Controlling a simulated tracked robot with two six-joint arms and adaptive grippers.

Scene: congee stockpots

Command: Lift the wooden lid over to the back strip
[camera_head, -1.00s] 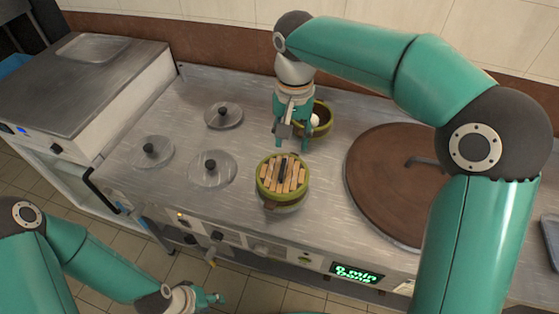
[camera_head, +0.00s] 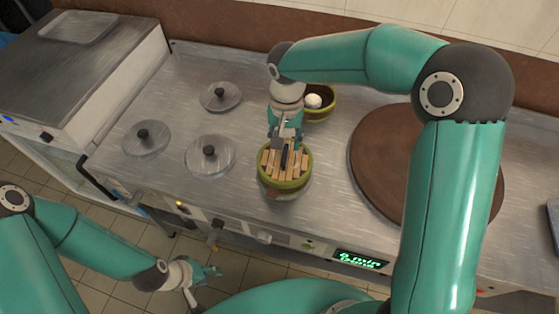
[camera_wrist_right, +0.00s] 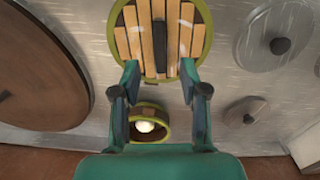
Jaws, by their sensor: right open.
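The wooden lid (camera_head: 273,163), made of pale slats with a dark bar handle, sits on a round green pot (camera_head: 287,187) near the stove's front edge. It also shows at the top of the right wrist view (camera_wrist_right: 147,45). My right gripper (camera_head: 285,143) is over the lid's back edge. In the right wrist view its fingers (camera_wrist_right: 160,75) are apart with nothing between them, the handle lying beyond the tips. My left gripper (camera_head: 208,273) hangs low in front of the stove, away from the lid; its jaw opening is unclear. The back strip of the steel stovetop (camera_head: 225,62) is bare.
A green bowl (camera_head: 322,112) holding a white round thing stands behind the pot. Dark-knobbed metal lids (camera_head: 210,166) lie to the left. A large brown round lid (camera_head: 385,165) lies to the right, partly behind my right arm.

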